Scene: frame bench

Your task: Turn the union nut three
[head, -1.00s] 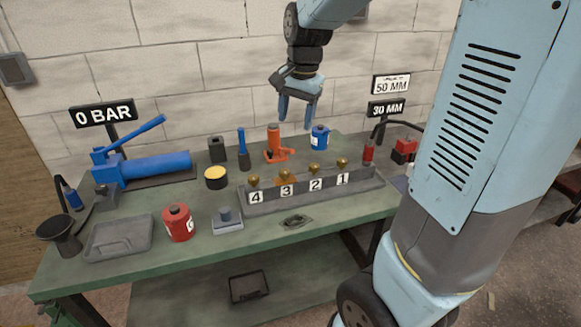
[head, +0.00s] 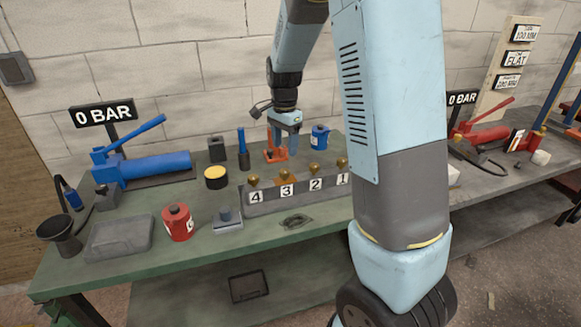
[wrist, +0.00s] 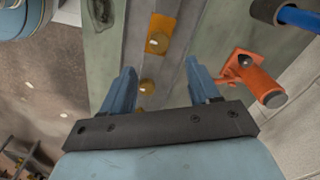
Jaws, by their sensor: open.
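Several brass union nuts stand in a row on a grey block (head: 262,207) with number plates 4, 3, 2, 1 from left to right. Union nut three (head: 286,177) sits above plate 3 with an orange patch around its base. In the wrist view nut three (wrist: 158,42) shows on an orange plate, ahead of my fingertips. Another brass nut (wrist: 147,87) shows between my fingers, apart from them. My gripper (head: 282,146) is open and empty, pointing down behind the row in the head view. Its two blue fingers also show in the wrist view (wrist: 160,68).
An orange jack (wrist: 258,82) stands close beside my right finger in the wrist view. A blue can (head: 320,137) and a blue-handled tool (head: 242,148) stand behind the block. A blue pump (head: 150,165), beside a 0 BAR sign (head: 104,114), is at left.

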